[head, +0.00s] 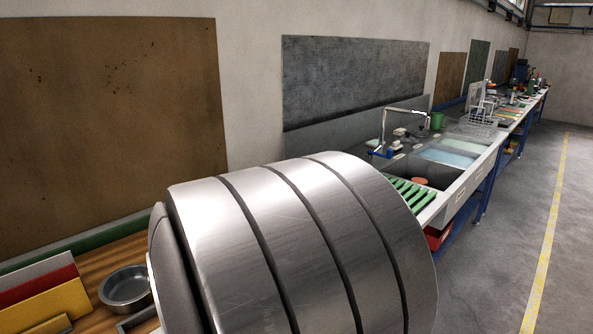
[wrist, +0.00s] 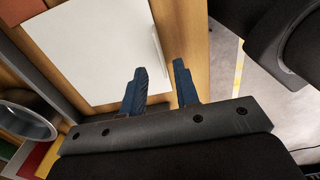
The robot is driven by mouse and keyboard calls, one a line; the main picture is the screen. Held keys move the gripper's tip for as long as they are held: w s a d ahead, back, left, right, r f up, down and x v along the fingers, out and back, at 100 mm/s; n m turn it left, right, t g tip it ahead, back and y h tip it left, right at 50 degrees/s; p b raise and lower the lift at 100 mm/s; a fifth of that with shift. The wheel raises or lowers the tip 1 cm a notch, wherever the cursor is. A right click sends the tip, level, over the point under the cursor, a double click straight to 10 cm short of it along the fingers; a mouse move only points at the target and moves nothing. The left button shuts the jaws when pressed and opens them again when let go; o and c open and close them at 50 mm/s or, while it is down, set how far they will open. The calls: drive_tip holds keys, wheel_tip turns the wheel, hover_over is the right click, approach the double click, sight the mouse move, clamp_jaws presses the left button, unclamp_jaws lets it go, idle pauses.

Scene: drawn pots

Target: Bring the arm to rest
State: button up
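My gripper (wrist: 160,68) shows in the wrist view with two blue fingers standing apart. It is open, and nothing is between the fingers. Beyond them lie a white flat board (wrist: 85,45) and the wooden bench top (wrist: 185,25). The fingers appear apart from the board, though the exact gap cannot be told. The gripper is not visible in the head view, where a large part of the scene is blocked in the foreground.
A round metal pan (head: 126,290) sits on the bench at lower left, beside red and yellow boards (head: 45,305). It also shows in the wrist view (wrist: 28,122). A sink (head: 435,172) with a tap (head: 384,128) and a green rack (head: 412,193) stands farther right. Open floor (head: 510,240) lies beyond.

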wheel_tip(320, 180, down, 5)
drive_tip(key=shift+w+r, duration=0.1)
drive_tip(key=shift+r, duration=0.2)
wheel_tip(320, 180, up, 5)
drive_tip(key=shift+f, duration=0.1)
drive_tip(key=s+a+r, duration=0.5)
drive_tip(key=s+a, duration=0.3)
drive_tip(key=s, duration=0.4)
drive_tip(key=shift+s+a, duration=0.15)
drive_tip(key=shift+a, duration=0.15)
drive_tip(key=shift+o, duration=0.2)
